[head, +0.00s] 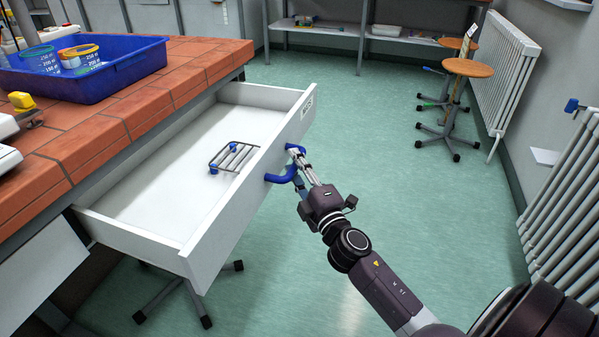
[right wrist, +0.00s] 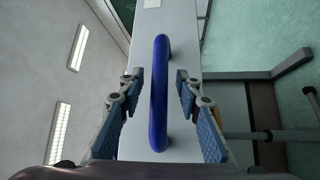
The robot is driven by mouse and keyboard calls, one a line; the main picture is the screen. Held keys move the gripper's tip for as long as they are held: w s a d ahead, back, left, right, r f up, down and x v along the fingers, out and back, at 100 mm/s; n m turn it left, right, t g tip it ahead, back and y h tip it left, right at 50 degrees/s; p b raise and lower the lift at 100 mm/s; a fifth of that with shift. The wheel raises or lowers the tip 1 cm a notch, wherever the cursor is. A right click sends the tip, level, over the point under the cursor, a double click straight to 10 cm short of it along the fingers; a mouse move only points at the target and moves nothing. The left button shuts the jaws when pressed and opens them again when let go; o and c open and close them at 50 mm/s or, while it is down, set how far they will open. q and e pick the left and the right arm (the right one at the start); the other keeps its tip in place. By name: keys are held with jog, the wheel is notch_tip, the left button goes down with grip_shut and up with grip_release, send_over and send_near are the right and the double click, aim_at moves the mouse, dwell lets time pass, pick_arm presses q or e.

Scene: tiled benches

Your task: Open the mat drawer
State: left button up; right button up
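The white drawer (head: 215,222) is pulled well out from under the tiled bench in the head view, and its inside shows. A small wire rack with blue parts (head: 235,157) lies on its floor. A blue bar handle (head: 284,178) is on the drawer's front and runs upright through the right wrist view (right wrist: 159,95). My right gripper (head: 296,153) is at the handle. In the right wrist view its two fingers (right wrist: 159,80) stand either side of the handle, open, with a gap on each side. My left gripper is not in view.
A blue tray (head: 125,75) with beakers stands on the red-tiled bench (head: 120,117). Stools (head: 466,68) and a radiator (head: 505,70) are at the back right. Dark stool legs (head: 205,320) show under the drawer. The green floor (head: 390,180) right of the drawer is mostly clear.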

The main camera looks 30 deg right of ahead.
jog(key=s+a+f, duration=0.1)
jog(key=s, duration=1)
jog(key=shift+s+a+f, duration=0.3)
jog(key=shift+s+f, duration=0.05)
jog(key=shift+d, duration=0.1)
